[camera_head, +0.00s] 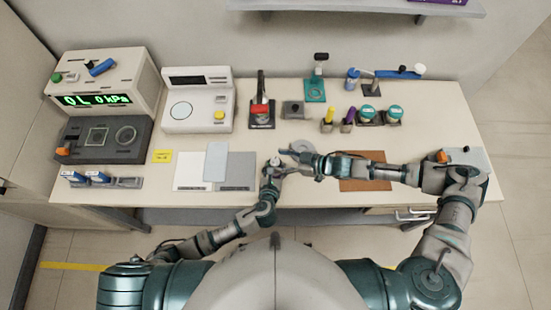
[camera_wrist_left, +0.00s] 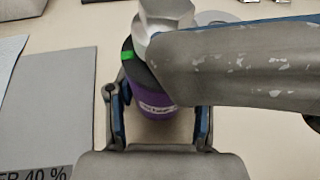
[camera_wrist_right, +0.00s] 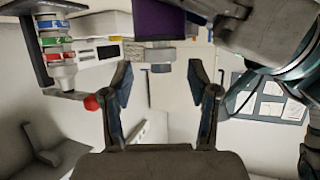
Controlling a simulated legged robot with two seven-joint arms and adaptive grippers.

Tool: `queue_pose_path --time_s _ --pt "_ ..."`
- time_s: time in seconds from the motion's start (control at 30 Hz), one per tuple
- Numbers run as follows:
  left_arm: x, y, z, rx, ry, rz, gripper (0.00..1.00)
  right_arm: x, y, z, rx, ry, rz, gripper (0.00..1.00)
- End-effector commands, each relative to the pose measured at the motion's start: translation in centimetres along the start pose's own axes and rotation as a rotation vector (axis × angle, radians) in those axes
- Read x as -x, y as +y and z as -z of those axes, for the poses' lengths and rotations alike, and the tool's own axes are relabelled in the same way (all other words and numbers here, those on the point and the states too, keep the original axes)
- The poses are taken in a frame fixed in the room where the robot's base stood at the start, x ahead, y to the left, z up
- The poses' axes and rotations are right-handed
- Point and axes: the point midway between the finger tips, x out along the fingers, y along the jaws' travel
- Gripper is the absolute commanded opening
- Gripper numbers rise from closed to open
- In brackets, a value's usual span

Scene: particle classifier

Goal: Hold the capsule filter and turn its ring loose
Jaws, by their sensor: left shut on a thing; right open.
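The capsule filter has a purple body (camera_wrist_left: 152,102) with a white label, a dark collar with a green mark (camera_wrist_left: 127,56), and a pale faceted top (camera_wrist_left: 162,18). My left gripper (camera_wrist_left: 158,120) is shut around the purple body; in the head view the left gripper (camera_head: 272,167) is small, above the bench's front. My right gripper (camera_head: 290,156) comes in from the right and is open beside the filter's top.
A grey-white mat (camera_head: 193,186) and a pale panel (camera_head: 216,150) lie left of the grippers. A brown mat (camera_head: 368,184) lies under my right arm. A stand with a red part (camera_head: 260,110) and a small grey block (camera_head: 293,115) stand behind. A grey disc (camera_head: 302,146) lies near the right gripper.

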Motion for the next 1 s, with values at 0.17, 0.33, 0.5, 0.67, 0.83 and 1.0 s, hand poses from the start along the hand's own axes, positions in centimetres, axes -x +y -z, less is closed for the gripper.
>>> queue_pose_path --time_s 0.17,0.33,0.5,0.67,0.83,1.0 --pt "0.0 0.0 0.2 0.000 0.004 0.000 0.00 4.3 0.2 0.0 0.001 0.000 -0.004 0.60" --pt "0.0 0.0 0.2 0.000 0.004 0.000 0.00 7.5 0.2 0.0 0.001 -0.001 -0.003 0.60" --pt "0.0 0.0 0.2 0.000 0.004 0.001 0.00 9.0 0.1 -0.1 -0.001 -0.001 0.000 0.60" --pt "0.0 0.1 0.2 0.001 0.004 0.001 0.00 9.2 0.1 0.0 -0.001 0.000 0.001 0.60" --pt "0.0 0.1 0.2 0.000 0.003 0.000 0.61 9.2 0.1 -0.1 -0.002 0.000 0.001 0.60" --pt "0.0 0.1 0.1 0.000 0.002 0.000 0.81 9.2 0.1 -0.1 -0.001 0.000 0.001 0.60"
